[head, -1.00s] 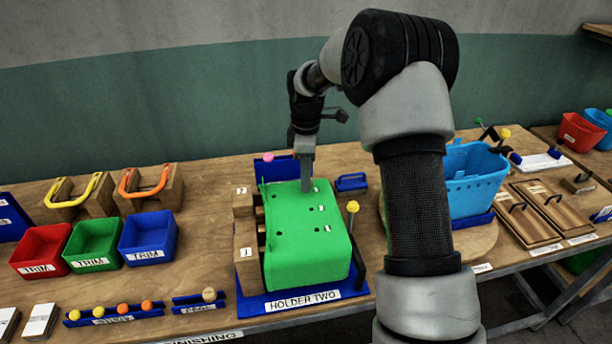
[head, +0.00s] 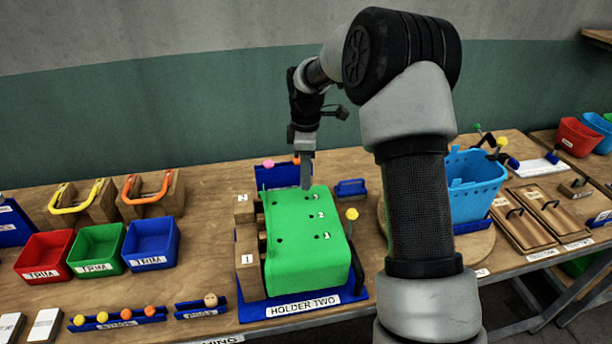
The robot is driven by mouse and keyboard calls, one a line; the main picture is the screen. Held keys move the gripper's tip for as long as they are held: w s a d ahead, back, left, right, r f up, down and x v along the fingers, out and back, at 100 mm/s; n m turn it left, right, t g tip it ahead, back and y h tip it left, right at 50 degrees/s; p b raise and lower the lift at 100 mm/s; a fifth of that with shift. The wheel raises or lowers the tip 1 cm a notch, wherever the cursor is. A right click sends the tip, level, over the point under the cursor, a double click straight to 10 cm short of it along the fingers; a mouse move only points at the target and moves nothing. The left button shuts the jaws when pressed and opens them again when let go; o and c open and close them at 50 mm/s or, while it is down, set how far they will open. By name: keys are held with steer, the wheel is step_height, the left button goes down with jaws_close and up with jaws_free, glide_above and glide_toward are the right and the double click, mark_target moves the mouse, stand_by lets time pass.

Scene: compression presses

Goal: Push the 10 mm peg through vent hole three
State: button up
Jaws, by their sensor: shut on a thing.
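The green moulded part (head: 300,262) sits in the blue holder two (head: 290,308). Its top has two rows of small dark holes with small white number tags along the right row. The tags are too small to read surely; vent hole three (head: 308,198) seems to be the rearmost in that row. My gripper (head: 307,183) points straight down over the rear edge of the green part, just behind that hole. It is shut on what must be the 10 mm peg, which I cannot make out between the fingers.
A blue rack (head: 275,177) with pink and orange tops stands behind the part. Wooden blocks (head: 247,247) flank its left side, and a yellow-knobbed post (head: 352,215) rises at its right. A light-blue basket (head: 470,190) stands right of my arm.

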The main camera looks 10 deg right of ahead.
steer(key=shift+r, duration=1.4)
